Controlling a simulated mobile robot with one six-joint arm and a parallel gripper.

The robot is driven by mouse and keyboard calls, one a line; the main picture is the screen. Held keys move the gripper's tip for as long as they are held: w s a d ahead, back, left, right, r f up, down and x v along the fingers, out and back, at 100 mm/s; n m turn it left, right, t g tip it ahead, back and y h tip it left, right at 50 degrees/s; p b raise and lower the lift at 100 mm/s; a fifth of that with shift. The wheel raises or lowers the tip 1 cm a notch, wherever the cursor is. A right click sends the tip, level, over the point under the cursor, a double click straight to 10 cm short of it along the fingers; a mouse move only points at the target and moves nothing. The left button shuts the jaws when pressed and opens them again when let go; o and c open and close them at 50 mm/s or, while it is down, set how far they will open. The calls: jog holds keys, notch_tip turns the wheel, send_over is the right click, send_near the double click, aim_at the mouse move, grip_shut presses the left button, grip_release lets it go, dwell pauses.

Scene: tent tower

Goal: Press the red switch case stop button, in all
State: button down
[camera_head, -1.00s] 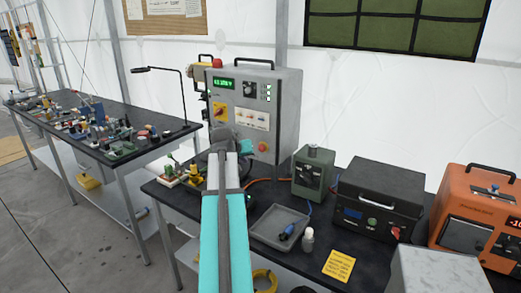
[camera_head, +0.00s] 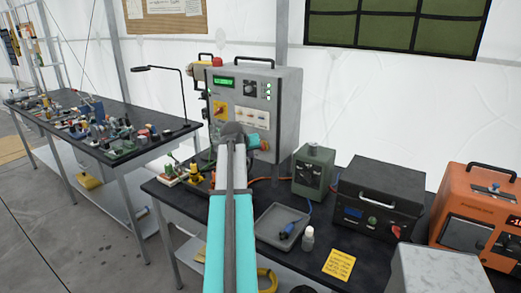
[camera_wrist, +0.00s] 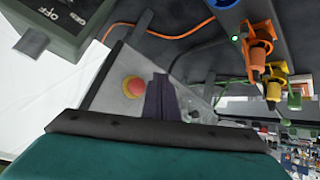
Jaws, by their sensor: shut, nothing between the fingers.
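The grey switch case (camera_head: 284,108) stands at the back of the workbench, with a green display, a dial and a yellow-backed red rotary switch on its front. The red stop button (camera_head: 265,145) is low on the front, partly covered by my gripper (camera_head: 257,141) in the head view. In the wrist view the red button (camera_wrist: 134,87) with its yellow ring shows just left of the fingers of my gripper (camera_wrist: 160,78). The fingers are shut and empty. I cannot tell whether they touch the button.
A green box (camera_head: 314,172), a grey tray (camera_head: 279,226), a black unit (camera_head: 378,200) and an orange unit (camera_head: 478,215) stand to the right. Small plugs and an orange cable lie by the case. A cluttered second table (camera_head: 100,130) is at left.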

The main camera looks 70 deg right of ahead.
jog(key=shift+s+d, duration=0.3)
jog(key=shift+d, duration=0.7)
jog(key=shift+s+d, duration=0.25)
jog(key=shift+d, duration=0.7)
jog(key=shift+d, duration=0.1)
dwell(0.6)
jog(key=shift+s+d, duration=0.1)
jog(key=shift+d, duration=0.2)
jog(key=shift+s+d+r, duration=0.1)
jog(key=shift+s+d, duration=0.05)
jog(key=shift+d, duration=0.45)
dwell(1.4)
jog(key=shift+a, duration=0.1)
jog(key=shift+w+a, duration=0.25)
jog(key=shift+a, duration=0.65)
jog(key=shift+w+a, duration=0.2)
jog(key=shift+a, duration=0.6)
jog(key=shift+w+a, duration=0.2)
jog(key=shift+a, duration=0.6)
jog(key=shift+w+a, duration=0.2)
jog(key=shift+a, duration=0.6)
